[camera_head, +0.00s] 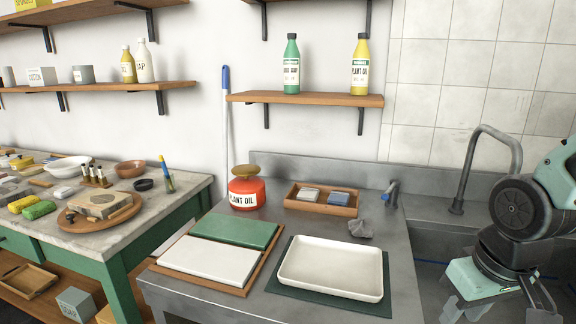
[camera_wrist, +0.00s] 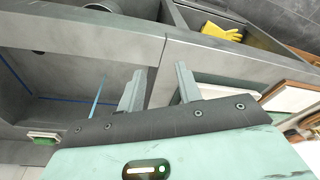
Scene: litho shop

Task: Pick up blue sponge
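The blue sponge (camera_head: 339,198) lies in the right half of a small wooden tray (camera_head: 322,209), on the steel counter by the wall. A pale grey block (camera_head: 309,194) lies beside it in the same tray. My gripper (camera_head: 497,309) is over the sink at the right, well apart from the sponge and pointing down. In the wrist view my gripper (camera_wrist: 158,88) shows two fingers spread apart with nothing between them. I cannot make out the blue sponge in the wrist view.
A tap (camera_head: 391,192) and a crumpled grey cloth (camera_head: 361,227) are right of the tray. A red oil can (camera_head: 246,192) stands left. A white tray (camera_head: 331,268) and a white slab (camera_head: 208,259) lie in front. Yellow gloves (camera_wrist: 222,32) show in the wrist view.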

